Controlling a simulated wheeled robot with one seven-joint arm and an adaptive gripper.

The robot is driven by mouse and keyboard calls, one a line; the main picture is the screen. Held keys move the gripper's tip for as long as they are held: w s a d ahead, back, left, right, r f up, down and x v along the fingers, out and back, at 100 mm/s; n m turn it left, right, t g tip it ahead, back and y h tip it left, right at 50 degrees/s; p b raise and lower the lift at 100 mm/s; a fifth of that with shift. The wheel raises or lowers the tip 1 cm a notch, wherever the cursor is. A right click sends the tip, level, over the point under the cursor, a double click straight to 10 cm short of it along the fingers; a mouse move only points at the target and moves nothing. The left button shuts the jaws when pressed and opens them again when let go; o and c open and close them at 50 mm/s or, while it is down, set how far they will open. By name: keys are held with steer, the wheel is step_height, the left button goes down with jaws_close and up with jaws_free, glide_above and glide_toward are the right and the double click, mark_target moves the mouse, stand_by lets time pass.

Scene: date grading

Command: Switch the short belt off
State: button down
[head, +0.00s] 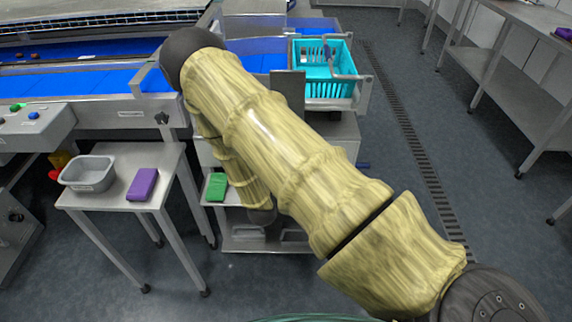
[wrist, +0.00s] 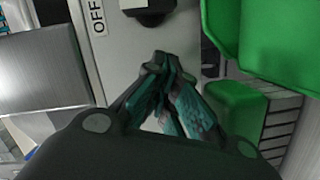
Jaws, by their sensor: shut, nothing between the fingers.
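In the wrist view my gripper (wrist: 163,66) is shut and empty, its fingertips together in front of a grey panel (wrist: 122,62). A dark switch part (wrist: 150,12) is on that panel just beyond the fingertips, cut by the top edge. An OFF label (wrist: 97,16) is to its left. I cannot tell whether the fingertips touch the switch, nor its setting. In the head view a short blue belt (head: 262,62) lies behind my arm. My arm hides most of the machine's front, and the gripper cannot be made out there.
A turquoise crate (head: 330,88) stands at the short belt's right end. A small table (head: 112,200) with a grey tub (head: 88,185) and purple block (head: 142,184) stands left. A green block (head: 216,187) lies on a low shelf. Green objects (wrist: 275,45) are close right of my gripper.

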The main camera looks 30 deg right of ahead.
steer(key=a, duration=0.3)
steer(key=shift+s+f, duration=0.2)
steer(key=shift+s, duration=0.1)
steer(key=b+v, duration=0.1)
steer(key=v, duration=0.6)
steer(key=shift+s+a+f, duration=0.1)
steer(key=shift+s, duration=0.2)
steer(key=s+a+f+m+g+y+p, duration=0.1)
steer(key=s+a+f+m+g+y, duration=0.15)
steer(key=s+f+g+y, duration=0.7)
steer(key=s+a+f+y, duration=0.1)
steer(key=s+a, duration=0.1)
steer(key=s, duration=0.6)
steer(key=s+a+f+m+g+y+p, duration=0.1)
steer(key=s+a+f, duration=0.1)
steer(key=s, duration=0.6)
steer(key=s+a+f+m+g+y, duration=0.1)
steer(key=s+a, duration=0.3)
steer(key=s, duration=0.4)
steer(key=shift+s+f, duration=0.2)
steer(key=shift+f, duration=0.3)
